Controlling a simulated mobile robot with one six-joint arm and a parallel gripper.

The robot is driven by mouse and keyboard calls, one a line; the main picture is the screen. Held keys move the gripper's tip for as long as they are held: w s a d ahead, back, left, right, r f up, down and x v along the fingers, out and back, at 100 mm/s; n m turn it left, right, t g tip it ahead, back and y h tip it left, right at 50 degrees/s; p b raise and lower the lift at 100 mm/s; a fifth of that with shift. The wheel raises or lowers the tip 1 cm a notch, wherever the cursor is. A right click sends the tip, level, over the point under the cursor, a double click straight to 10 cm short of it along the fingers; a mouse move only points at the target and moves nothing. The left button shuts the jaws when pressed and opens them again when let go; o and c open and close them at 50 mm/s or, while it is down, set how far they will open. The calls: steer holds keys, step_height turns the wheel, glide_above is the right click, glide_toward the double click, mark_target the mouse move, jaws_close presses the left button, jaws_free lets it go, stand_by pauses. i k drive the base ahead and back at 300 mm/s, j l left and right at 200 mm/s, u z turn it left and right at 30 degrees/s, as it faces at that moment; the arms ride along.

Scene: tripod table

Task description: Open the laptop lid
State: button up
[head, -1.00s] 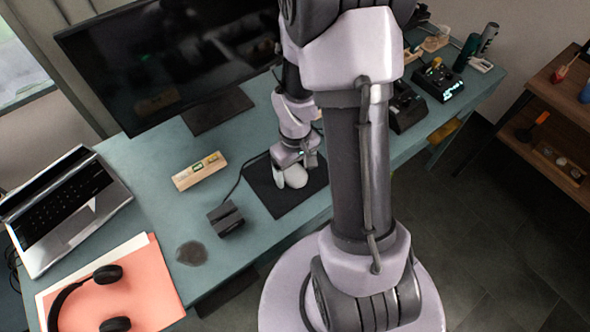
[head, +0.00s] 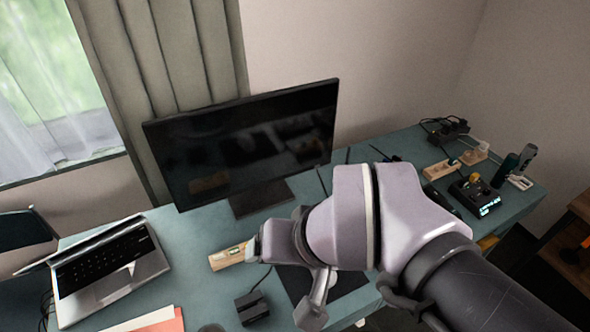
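The laptop (head: 128,279) rests on the left part of the desk, with its dark keyboard (head: 88,267) uncovered. Its lid (head: 88,243) shows only as a thin strip along the far edge of the base, so its exact angle is hard to tell. My gripper (head: 314,308) is in the lower middle of the head view, over the black mat and well to the right of the laptop. It is not touching the laptop. My own wrist hides much of it, and its finger gap cannot be made out.
A black monitor (head: 245,145) stands at the back of the desk (head: 205,290). A wooden block with a level (head: 229,256) and a small black box (head: 251,307) lie between laptop and gripper. Paper sheets (head: 160,320) lie before the laptop. Chargers and small devices (head: 475,195) crowd the right end.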

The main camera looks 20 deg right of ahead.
mark_target(71, 251)
steer(key=u, duration=1.3)
steer(key=l+z, duration=0.6)
